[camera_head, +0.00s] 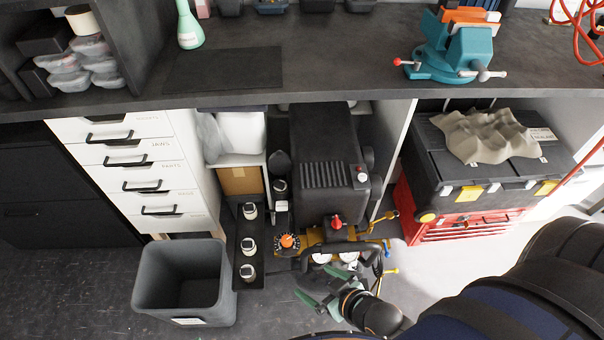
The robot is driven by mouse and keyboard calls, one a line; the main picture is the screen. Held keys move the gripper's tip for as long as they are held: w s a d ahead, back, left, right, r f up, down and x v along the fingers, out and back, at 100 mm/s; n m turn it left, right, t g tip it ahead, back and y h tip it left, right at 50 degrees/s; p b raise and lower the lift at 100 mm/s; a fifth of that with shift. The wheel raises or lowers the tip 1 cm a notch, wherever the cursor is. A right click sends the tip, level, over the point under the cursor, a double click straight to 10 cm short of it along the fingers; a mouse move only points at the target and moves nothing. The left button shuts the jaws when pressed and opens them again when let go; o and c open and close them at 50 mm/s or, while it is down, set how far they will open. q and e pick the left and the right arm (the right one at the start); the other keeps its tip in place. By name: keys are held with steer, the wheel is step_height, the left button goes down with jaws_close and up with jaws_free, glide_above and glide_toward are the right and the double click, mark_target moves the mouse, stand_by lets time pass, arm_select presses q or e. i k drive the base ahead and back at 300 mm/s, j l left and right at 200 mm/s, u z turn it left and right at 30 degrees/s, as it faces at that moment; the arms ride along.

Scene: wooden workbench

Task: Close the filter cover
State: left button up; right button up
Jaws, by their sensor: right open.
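A black machine, apparently a compressor (322,150), stands under the bench. Its front has a red knob (336,222), an orange dial (288,241) and pale round gauges partly behind a dark curved bar (345,247). I cannot tell which part is the filter cover, or whether it is open. My right gripper (319,292), with green fingers, is open just below the machine's front and close to the gauges. Nothing shows between its fingers. I cannot tell whether it touches the bar. My left gripper is not in view.
A dark tray (240,283) with several small white-and-black items stands left of the machine. A grey bin (150,290) is on the floor. White drawers (130,150) stand left, a red tool chest (455,228) right. The bench top (330,50) overhangs the machine.

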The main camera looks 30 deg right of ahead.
mark_target(279, 161)
steer(key=z, duration=0.7)
